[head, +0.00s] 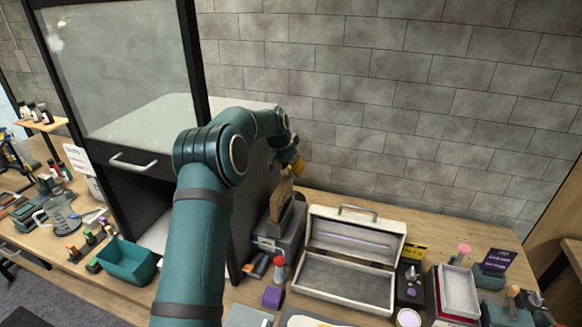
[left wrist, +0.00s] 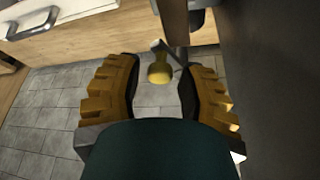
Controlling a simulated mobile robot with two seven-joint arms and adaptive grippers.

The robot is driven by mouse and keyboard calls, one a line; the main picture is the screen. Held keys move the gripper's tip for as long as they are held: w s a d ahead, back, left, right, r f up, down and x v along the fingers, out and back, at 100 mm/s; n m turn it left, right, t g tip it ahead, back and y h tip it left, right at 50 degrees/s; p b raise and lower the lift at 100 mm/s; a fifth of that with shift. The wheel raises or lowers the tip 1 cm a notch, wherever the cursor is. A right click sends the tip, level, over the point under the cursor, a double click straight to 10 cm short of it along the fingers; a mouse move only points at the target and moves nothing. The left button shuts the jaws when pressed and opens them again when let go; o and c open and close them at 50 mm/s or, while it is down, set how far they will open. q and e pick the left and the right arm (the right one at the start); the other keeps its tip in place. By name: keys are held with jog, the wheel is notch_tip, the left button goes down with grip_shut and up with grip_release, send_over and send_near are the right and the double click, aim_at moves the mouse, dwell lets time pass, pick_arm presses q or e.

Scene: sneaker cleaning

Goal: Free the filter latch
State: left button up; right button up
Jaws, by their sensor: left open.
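In the left wrist view a small yellow knob (left wrist: 160,70) on a short metal stem sits between my left fingers, towards their tips; it looks like the filter latch. My left gripper (left wrist: 157,80) is open around it, with a gap visible on both sides. A dark panel (left wrist: 270,70) fills the right of that view. In the head view my left gripper (head: 291,163) is beside the right side of the dark cabinet (head: 258,185), above the worktop. The latch cannot be made out there, as my arm covers much of that side. My right gripper is not in view.
The cabinet has a raised glass front (head: 120,65) and a handle (head: 132,162). A wooden piece (head: 281,200) stands on a grey box (head: 275,238) below my gripper. An open grey case (head: 345,285) and small boxes crowd the right worktop. A brick wall (head: 400,90) lies behind.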

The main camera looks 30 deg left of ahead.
pick_arm(q)
grip_shut()
jog(key=shift+d, duration=0.1)
jog(key=shift+w+d+n+g+y, duration=0.35)
jog(key=shift+w+n+y, duration=0.4)
jog(key=shift+n, duration=1.5)
jog(key=shift+w+d+n+g+y, duration=0.25)
jog(key=shift+w+n+y, duration=0.55)
jog(key=shift+n, duration=1.5)
jog(key=shift+w+d+n+g+y, duration=0.35)
jog(key=shift+w+n+y, duration=0.4)
jog(key=shift+n, duration=1.5)
jog(key=shift+a, duration=0.1)
